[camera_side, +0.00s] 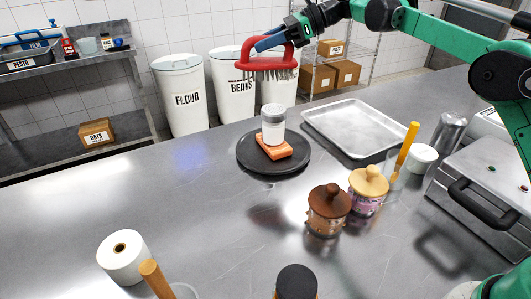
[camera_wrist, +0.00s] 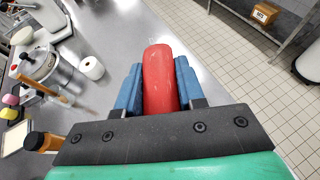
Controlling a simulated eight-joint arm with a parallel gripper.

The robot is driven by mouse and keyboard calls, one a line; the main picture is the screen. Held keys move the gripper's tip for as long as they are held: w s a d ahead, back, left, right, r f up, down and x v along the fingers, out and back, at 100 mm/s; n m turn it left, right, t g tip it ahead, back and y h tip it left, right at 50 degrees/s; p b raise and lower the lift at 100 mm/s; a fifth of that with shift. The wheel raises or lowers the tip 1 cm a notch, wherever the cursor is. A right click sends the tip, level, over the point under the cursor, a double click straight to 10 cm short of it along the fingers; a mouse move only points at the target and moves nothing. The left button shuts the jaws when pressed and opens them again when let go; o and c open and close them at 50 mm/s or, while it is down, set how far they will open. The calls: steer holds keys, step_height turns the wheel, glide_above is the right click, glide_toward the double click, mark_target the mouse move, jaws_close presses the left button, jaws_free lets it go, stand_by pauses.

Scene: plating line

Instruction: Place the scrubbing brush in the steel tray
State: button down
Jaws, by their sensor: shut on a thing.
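The scrubbing brush (camera_side: 264,65) has a red handle and grey bristles that point down. My gripper (camera_side: 270,42) is shut on its handle and holds it in the air above the back of the counter. In the wrist view the red handle (camera_wrist: 158,80) sits between the blue fingers (camera_wrist: 158,88) of my gripper. The steel tray (camera_side: 355,128) lies empty on the counter, to the right of the brush and lower. The wrist view does not show the tray.
A brown jar (camera_side: 328,210), a tan-lidded jar (camera_side: 367,190) and a glass with a yellow-handled tool (camera_side: 407,146) stand in front of the tray. The left counter is mostly clear.

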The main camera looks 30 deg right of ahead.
steer(key=d+m+t+h, duration=0.3)
steer(key=d+m+t, duration=0.2)
steer(key=d, duration=1.1)
steer(key=m+t+h, duration=0.2)
steer(key=m+h, duration=0.2)
glide_above(355, 129)
step_height(355, 129, down, 15)
steer(key=shift+f, duration=2.3)
steer(key=shift+f, duration=0.1)
steer(key=c, duration=0.5)
jaws_free()
